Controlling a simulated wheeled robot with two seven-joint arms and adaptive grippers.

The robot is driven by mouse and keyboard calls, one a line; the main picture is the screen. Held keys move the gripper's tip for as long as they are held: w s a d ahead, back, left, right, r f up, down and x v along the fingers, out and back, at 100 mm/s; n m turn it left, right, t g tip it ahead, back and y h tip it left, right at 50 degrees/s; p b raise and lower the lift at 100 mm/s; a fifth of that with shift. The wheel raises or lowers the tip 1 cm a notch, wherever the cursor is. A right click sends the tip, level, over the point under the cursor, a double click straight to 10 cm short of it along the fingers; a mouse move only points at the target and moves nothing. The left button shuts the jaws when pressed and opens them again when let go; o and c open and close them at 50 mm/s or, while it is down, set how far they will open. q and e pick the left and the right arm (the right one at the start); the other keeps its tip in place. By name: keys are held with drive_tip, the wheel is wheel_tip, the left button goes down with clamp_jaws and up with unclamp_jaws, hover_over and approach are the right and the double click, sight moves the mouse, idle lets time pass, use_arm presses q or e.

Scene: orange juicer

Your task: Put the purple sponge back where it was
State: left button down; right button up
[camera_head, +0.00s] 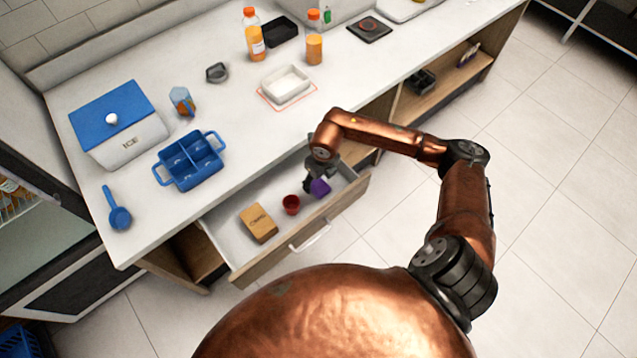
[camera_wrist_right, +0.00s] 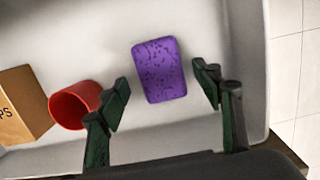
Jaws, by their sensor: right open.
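The purple sponge (camera_head: 320,187) lies in the open drawer (camera_head: 224,222), near its right end. In the right wrist view the sponge (camera_wrist_right: 159,70) lies flat on the pale drawer floor, slightly tilted in the picture. My right gripper (camera_head: 310,186) reaches down into the drawer over the sponge. In the right wrist view its two fingers (camera_wrist_right: 163,100) are apart, one to each side of the sponge, with gaps between them and it. My left gripper is not in view.
A red cup (camera_head: 291,205) and a brown box (camera_head: 258,223) lie in the drawer, left of the sponge; the cup (camera_wrist_right: 75,104) is close to the left finger. The drawer's walls surround the gripper. Above, the counter holds a blue caddy (camera_head: 190,160) and white dish (camera_head: 287,84).

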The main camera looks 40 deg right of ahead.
sight(320, 188)
wheel_tip(320, 188, up, 9)
drive_tip(key=s+p, duration=0.1)
drive_tip(key=shift+r, duration=0.15)
drive_tip(key=shift+s+p, duration=0.1)
drive_tip(key=shift+p, duration=0.2)
